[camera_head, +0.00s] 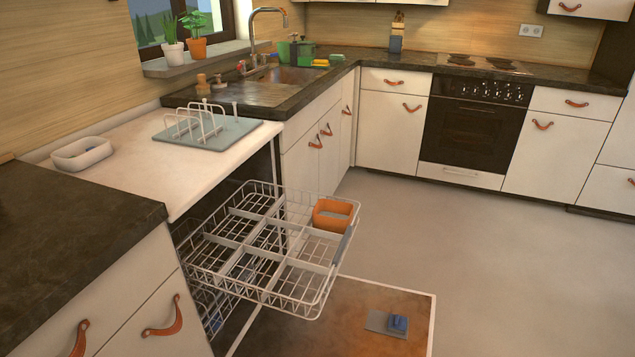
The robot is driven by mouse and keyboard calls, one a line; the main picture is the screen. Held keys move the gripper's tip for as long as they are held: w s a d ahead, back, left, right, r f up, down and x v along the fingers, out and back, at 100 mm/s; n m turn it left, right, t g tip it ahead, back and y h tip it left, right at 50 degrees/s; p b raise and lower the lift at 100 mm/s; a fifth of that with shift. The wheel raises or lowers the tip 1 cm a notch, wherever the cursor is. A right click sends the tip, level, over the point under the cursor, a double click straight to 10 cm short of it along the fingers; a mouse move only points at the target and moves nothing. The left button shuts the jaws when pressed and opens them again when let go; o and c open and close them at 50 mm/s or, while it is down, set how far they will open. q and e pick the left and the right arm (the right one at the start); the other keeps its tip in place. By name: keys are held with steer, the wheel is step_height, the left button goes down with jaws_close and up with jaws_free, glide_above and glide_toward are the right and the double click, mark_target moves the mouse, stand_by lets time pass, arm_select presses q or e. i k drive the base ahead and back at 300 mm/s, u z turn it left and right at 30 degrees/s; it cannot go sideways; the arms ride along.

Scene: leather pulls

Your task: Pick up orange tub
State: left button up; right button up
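An orange tub (334,221) sits in the far right corner compartment of the pulled-out upper dishwasher rack (262,287). It looks rectangular with an open top, and the rack's wires surround it. Neither of my grippers shows in the head view, so nothing is seen touching the tub.
The dishwasher door (350,290) is folded down below the rack, with a small blue item (398,323) on it. A white tub (82,153) and a grey drying mat (213,136) with a wire rack lie on the white top. The grey floor (430,225) at right is clear.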

mark_target(335, 216)
steer(key=k, duration=1.65)
steer(key=z, duration=1.3)
steer(key=i, duration=7.4)
steer(key=u, duration=3.8)
steer(key=i, duration=1.75)
